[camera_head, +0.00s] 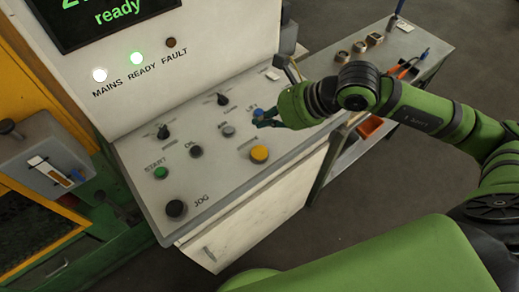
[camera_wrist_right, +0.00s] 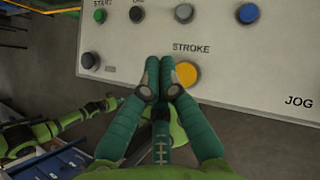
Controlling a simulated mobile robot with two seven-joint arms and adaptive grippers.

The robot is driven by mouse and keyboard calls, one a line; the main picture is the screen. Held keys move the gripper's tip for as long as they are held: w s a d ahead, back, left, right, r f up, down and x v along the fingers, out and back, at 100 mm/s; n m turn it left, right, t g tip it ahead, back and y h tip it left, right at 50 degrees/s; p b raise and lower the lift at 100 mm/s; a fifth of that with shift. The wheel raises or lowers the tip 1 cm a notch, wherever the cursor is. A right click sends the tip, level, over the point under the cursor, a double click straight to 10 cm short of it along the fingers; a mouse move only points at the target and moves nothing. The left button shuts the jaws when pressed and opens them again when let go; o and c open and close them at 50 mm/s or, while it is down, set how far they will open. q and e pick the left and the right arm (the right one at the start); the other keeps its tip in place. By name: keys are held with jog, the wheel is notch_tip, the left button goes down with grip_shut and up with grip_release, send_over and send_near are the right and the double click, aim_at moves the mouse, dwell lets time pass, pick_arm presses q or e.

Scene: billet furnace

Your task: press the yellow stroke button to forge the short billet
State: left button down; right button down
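The yellow stroke button (camera_head: 259,154) stands on the sloped control panel (camera_head: 222,180). It also shows in the right wrist view (camera_wrist_right: 187,75), under the STROKE label. My right gripper (camera_head: 259,122) is over the panel near the blue button. No billet is in view.
Close by are a blue button (camera_wrist_right: 248,13), a green START button (camera_head: 161,173), a black JOG knob (camera_head: 176,208) and grey buttons. A tool bench (camera_head: 425,50) stands at right.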

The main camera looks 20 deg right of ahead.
aim_at(263, 151)
notch_tip(263, 151, down, 9)
jog(key=b, duration=0.5)
jog(key=shift+r, duration=0.2)
jog(key=shift+f, duration=0.1)
jog(key=shift+b, duration=0.3)
dwell(0.8)
jog(key=shift+f+b, duration=0.45)
jog(key=shift+b, duration=0.2)
